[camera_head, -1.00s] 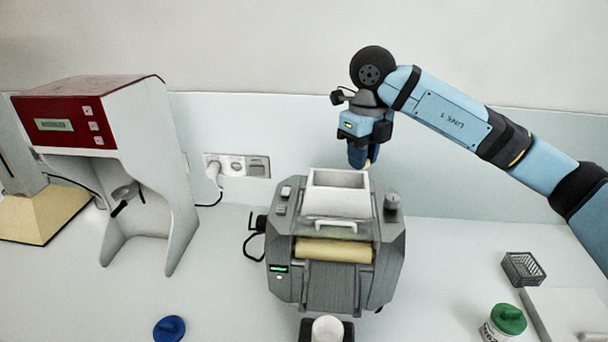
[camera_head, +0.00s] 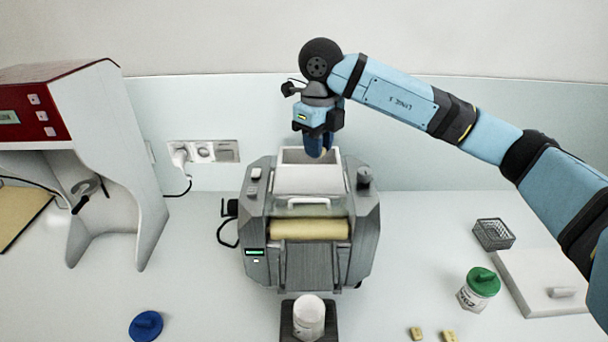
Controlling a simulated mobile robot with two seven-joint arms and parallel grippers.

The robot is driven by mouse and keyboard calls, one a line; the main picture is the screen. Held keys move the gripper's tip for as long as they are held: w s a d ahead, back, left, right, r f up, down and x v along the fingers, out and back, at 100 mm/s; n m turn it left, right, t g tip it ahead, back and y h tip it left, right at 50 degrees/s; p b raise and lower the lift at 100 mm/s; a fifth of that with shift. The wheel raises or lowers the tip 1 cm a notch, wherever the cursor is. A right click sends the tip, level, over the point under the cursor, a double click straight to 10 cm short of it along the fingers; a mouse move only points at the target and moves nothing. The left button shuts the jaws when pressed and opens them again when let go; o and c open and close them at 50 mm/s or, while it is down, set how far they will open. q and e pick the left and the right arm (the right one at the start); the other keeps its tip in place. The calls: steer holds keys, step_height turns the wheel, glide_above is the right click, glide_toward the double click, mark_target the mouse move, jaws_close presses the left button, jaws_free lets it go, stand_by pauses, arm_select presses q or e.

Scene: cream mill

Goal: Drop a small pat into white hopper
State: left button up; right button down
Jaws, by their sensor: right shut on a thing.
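The white hopper (camera_head: 309,181) is an open box on top of the grey mill (camera_head: 312,255). My right gripper (camera_head: 316,152) points down over the back right part of the hopper, with its blue fingertips at or just above the opening. It is shut on a small yellowish pat (camera_head: 323,154), of which only a little shows at the fingertips. Two more small yellow pats (camera_head: 416,333) (camera_head: 449,336) lie on the bench at the bottom right. My left gripper is out of view.
A white jar (camera_head: 309,314) stands on a dark stand in front of the mill. At right are a green-lidded jar (camera_head: 481,284), a grey basket (camera_head: 493,234) and a white board (camera_head: 540,280). A blue lid (camera_head: 146,326) lies front left, near a red and white machine (camera_head: 120,160).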

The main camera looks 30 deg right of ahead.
steer(key=c, duration=0.9)
jaws_free()
steer(key=shift+r, duration=0.2)
step_height(320, 180, up, 13)
steer(key=shift+r+b, duration=0.2)
steer(key=shift+b, duration=0.3)
